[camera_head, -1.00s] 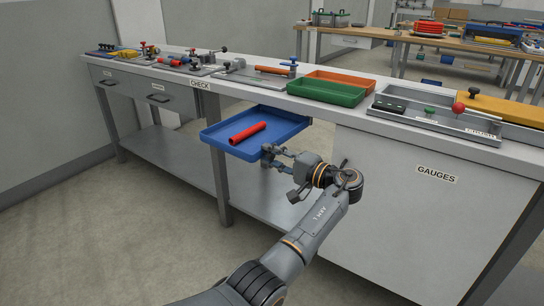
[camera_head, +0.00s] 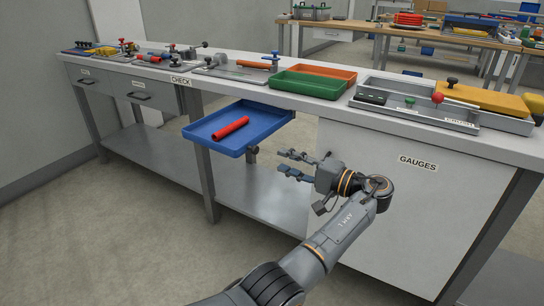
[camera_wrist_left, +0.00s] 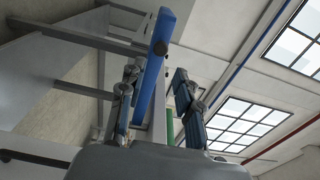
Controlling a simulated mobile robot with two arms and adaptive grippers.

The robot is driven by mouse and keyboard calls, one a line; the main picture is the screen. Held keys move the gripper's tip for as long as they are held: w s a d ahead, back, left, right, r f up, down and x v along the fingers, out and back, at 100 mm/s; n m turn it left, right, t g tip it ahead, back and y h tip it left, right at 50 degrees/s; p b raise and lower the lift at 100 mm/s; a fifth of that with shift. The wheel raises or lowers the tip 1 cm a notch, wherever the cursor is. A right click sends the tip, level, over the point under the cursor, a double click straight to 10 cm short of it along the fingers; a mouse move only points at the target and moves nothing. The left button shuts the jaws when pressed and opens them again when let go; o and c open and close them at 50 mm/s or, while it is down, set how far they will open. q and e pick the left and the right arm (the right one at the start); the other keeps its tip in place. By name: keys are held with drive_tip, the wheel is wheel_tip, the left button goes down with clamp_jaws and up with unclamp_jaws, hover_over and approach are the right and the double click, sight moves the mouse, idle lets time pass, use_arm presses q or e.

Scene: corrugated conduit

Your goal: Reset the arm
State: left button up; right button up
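My left gripper (camera_head: 281,161) is open and empty, with its two fingers apart. It is in front of the bench, to the right of the blue tray (camera_head: 268,117) and a little lower in the head view, with a visible gap between them. The blue tray sticks out from under the bench top and holds a red tube (camera_head: 231,127). In the left wrist view the two fingers (camera_wrist_left: 154,80) stand apart with nothing gripped, and the tray's blue side (camera_wrist_left: 154,72) shows beyond them. My right gripper is in neither view.
The bench top (camera_head: 330,107) carries a green tray (camera_head: 305,87), an orange tray (camera_head: 320,71), a gauge fixture (camera_head: 420,110) and several check fixtures. The grey "GAUGES" panel (camera_head: 395,200) stands behind my arm. Open floor (camera_head: 130,230) lies at the left.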

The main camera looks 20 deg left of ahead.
use_arm(q)
drive_tip(key=shift+s+d, duration=0.15)
drive_tip(key=shift+d, duration=0.65)
drive_tip(key=shift+f, duration=0.1)
